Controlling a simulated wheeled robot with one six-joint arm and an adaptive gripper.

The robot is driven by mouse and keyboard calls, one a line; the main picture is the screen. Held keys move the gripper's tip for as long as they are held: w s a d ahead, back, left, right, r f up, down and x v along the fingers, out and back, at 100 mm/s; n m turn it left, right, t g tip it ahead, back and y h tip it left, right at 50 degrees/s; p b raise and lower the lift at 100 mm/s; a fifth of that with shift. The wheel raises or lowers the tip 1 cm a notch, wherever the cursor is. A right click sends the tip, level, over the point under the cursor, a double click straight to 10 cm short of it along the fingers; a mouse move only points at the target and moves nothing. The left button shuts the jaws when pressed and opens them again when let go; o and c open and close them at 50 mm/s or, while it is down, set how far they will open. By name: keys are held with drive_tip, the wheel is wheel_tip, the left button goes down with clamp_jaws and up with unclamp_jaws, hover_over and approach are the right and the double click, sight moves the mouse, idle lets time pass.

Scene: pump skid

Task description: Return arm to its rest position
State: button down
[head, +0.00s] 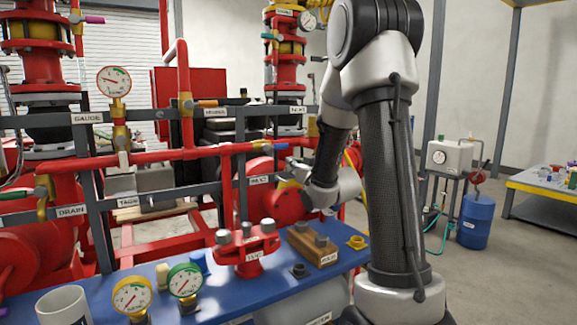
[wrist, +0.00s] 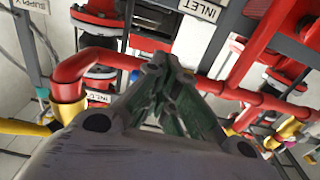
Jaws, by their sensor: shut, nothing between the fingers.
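My gripper shows in the wrist view (wrist: 165,65), its two dark green fingers meeting at the tips with nothing between them. Behind the tips are red pipes and a plate reading INLET (wrist: 199,8). In the head view my arm rises from the right of the blue bench (head: 215,290), bends at the top and hangs down again. Its wrist is beside the red pipework, above the back of the bench. The fingers are mostly hidden or too small to tell in the head view.
On the bench stand a red flanged fitting (head: 248,252), a wooden block (head: 312,247), two loose gauges (head: 132,296) and a white cup (head: 62,306). The red pipe (head: 150,157) and grey rails lie close to my wrist. Open floor (head: 510,262) lies at the right, near a blue drum (head: 477,222).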

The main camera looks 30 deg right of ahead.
idle(0.4)
drive_tip(key=s+d+f+m+g+h, duration=0.1)
drive_tip(key=s+d+f+g, duration=0.2)
drive_tip(key=f, duration=0.4)
drive_tip(key=s+d+f+g+h, duration=0.1)
drive_tip(key=s+f+g, duration=0.35)
drive_tip(key=f, duration=0.25)
drive_tip(key=s+a+g, duration=0.2)
drive_tip(key=s+g, duration=0.2)
drive_tip(key=s, duration=0.4)
drive_tip(key=s+a+r, duration=0.3)
drive_tip(key=s, duration=0.4)
drive_tip(key=s+a+r+g+y, duration=0.1)
drive_tip(key=s+a+r, duration=0.3)
drive_tip(key=s, duration=0.3)
drive_tip(key=s+a+r+g, duration=0.1)
drive_tip(key=s+a+r, duration=0.3)
drive_tip(key=s, duration=0.3)
drive_tip(key=shift+n, duration=0.3)
